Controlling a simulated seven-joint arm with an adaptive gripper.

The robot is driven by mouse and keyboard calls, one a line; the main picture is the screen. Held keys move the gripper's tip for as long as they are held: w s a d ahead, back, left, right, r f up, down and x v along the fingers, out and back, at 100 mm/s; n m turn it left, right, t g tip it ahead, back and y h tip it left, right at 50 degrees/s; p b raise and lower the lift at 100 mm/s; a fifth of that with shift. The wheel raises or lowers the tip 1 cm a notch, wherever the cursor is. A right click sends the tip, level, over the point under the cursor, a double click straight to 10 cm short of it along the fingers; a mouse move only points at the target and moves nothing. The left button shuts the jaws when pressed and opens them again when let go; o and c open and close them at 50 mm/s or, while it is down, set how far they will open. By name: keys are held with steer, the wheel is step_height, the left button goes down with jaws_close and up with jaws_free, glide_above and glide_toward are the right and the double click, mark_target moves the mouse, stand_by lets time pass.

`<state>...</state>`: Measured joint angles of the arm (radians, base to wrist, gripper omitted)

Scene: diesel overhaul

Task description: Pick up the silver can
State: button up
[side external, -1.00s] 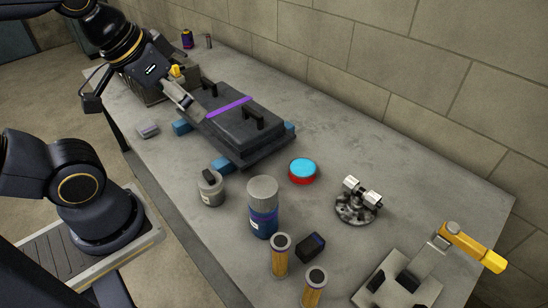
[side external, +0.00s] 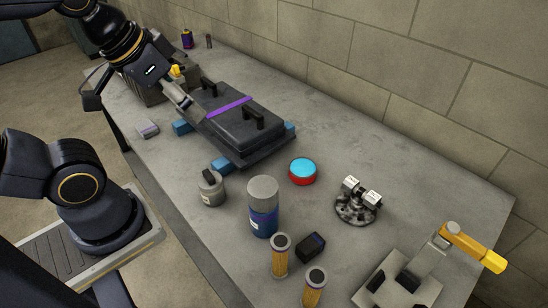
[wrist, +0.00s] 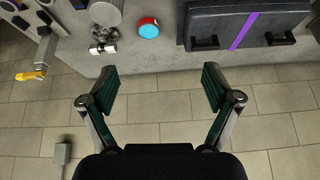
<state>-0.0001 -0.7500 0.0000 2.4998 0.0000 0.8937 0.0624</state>
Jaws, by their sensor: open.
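A short silver-grey can (side external: 211,190) with a dark piece on its top stands upright on the table in the side view, left of a taller cylinder (side external: 263,208) with a grey top and blue lower body. I cannot pick out the short can in the wrist view; the tall cylinder's grey top (wrist: 106,12) shows at the upper edge. My gripper (wrist: 160,82) is open and empty in the wrist view. In the side view it is over the far left part of the dark case, well away from the can, and its fingertips are hard to make out.
A dark case (side external: 235,125) with a purple strip lies between my gripper and the can. A red button with a blue top (side external: 302,171), a metal fixture (side external: 357,205), yellow cylinders (side external: 280,256) and an orange-handled clamp (side external: 470,246) stand around.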

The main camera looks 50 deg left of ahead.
steer(key=m, duration=0.1)
steer(key=m+g, duration=0.4)
steer(key=g, duration=0.2)
glide_toward(208, 173)
step_height(208, 173, down, 9)
steer(key=shift+s+f, duration=0.1)
steer(key=shift+s, duration=0.05)
steer(key=shift+d+f, duration=0.15)
steer(key=shift+f, duration=1.3)
steer(key=shift+d+f, duration=0.1)
steer(key=shift+f, duration=1.35)
steer(key=c, duration=1.4)
